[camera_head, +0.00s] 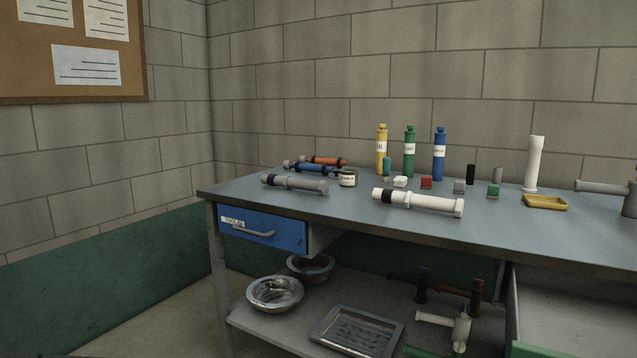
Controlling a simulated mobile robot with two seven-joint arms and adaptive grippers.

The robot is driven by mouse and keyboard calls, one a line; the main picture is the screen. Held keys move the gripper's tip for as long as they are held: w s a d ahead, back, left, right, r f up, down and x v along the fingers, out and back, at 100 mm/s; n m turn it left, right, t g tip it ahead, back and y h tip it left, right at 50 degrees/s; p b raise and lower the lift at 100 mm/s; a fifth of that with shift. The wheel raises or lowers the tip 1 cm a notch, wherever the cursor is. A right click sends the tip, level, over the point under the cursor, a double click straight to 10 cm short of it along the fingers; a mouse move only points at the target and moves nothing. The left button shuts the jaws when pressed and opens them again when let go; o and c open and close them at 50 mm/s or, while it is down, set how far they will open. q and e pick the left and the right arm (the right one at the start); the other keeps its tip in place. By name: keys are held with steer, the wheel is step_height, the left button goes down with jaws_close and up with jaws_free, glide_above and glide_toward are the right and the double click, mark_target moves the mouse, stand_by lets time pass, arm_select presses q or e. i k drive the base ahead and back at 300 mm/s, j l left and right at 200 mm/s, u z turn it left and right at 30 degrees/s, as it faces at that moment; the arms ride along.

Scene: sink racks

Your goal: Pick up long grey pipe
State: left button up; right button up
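A long grey pipe (310,186) with a darker collar near its left end lies on its side on the workbench (340,212), on the left part of the top, above the blue drawer. A small white-labelled jar (348,178) stands close by its right end. A long white pipe (425,203) with dark bands lies to its right, nearer the front edge. Another grey pipe piece (602,187) shows at the right edge, joined to a darker upright part that the frame cuts off. Neither of my grippers is in view.
Orange (325,160) and blue (318,169) pipes lie behind the grey pipe. Yellow (381,155), green (409,158) and blue (439,158) bottles stand at the back. A white pipe (534,165) stands upright by a yellow tray (545,203). The bench's front left is clear.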

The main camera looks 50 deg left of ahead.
mark_target(288, 182)
steer(key=k+j+z, duration=0.15)
steer(key=j, duration=0.2)
steer(key=j+z, duration=0.15)
steer(key=j, duration=0.25)
steer(key=k+j+z, duration=0.15)
steer(key=j, duration=0.15)
steer(key=k+j, duration=0.15)
steer(key=j, duration=0.2)
steer(key=k+j, duration=0.15)
steer(key=j, duration=0.2)
steer(key=k+j+z, duration=0.1)
steer(key=j, duration=0.3)
